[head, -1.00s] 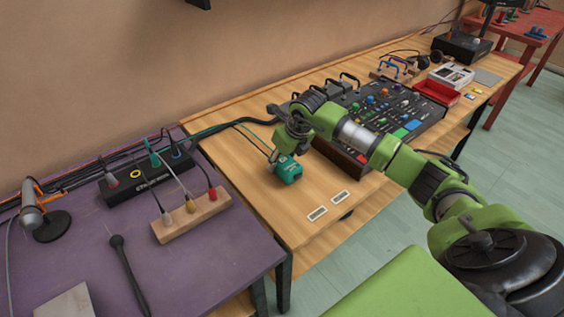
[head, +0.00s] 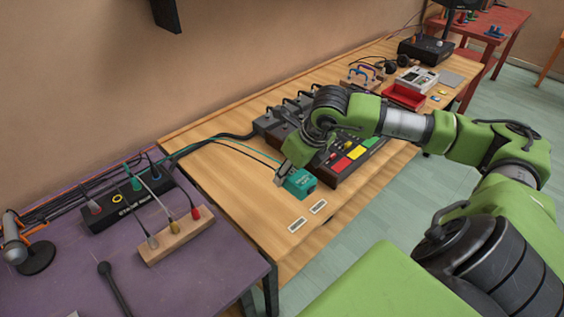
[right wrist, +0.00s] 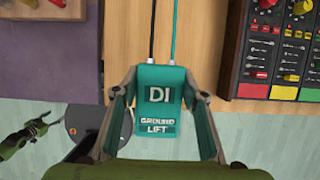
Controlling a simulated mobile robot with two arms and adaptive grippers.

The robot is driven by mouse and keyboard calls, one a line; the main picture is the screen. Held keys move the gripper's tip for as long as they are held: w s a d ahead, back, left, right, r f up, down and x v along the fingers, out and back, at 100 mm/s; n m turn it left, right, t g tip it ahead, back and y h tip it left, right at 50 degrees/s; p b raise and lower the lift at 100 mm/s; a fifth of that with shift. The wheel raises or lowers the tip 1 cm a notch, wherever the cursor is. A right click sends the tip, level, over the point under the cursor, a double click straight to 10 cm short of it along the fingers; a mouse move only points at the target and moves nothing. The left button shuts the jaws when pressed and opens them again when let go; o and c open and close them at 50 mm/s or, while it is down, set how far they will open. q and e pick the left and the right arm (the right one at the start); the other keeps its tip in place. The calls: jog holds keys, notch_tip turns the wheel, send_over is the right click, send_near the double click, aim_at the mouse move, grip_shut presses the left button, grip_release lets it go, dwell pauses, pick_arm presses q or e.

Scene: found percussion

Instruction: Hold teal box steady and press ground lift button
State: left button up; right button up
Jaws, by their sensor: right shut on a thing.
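The teal box (head: 300,184) is at the front part of the wooden table, left of the mixer. In the right wrist view its teal face (right wrist: 160,78) reads "DI" above and "GROUND LIFT" (right wrist: 158,125) below. My right gripper (head: 291,176) is shut on the box, with one finger on each side in the right wrist view (right wrist: 161,118). A black and a teal cable leave the box's far end. I cannot tell whether it touches the table. A green arm part with dark fingers, apparently my left gripper (right wrist: 25,138), shows at lower left in that view.
The mixer (head: 352,158) stands close right of the box, partly behind my arm. Two small labels lie near the wooden table's (head: 225,190) front edge. A purple table (head: 75,275) at left holds a black box, a wooden block with plugs and a microphone.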

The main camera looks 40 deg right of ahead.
jog(key=shift+s+r, duration=0.15)
jog(key=shift+s, duration=0.05)
jog(key=shift+w+f, duration=0.15)
jog(key=shift+f, duration=0.05)
jog(key=b, duration=0.9)
send_near(258, 182)
jog(key=shift+s+x, duration=0.2)
jog(key=shift+x, duration=2.05)
jog(key=shift+w+a+f+b, duration=0.1)
jog(key=shift+w+f+b, duration=0.35)
jog(key=shift+f, duration=0.1)
dwell(2.0)
jog(key=shift+w+f, duration=0.1)
jog(key=shift+f, duration=0.1)
dwell(1.1)
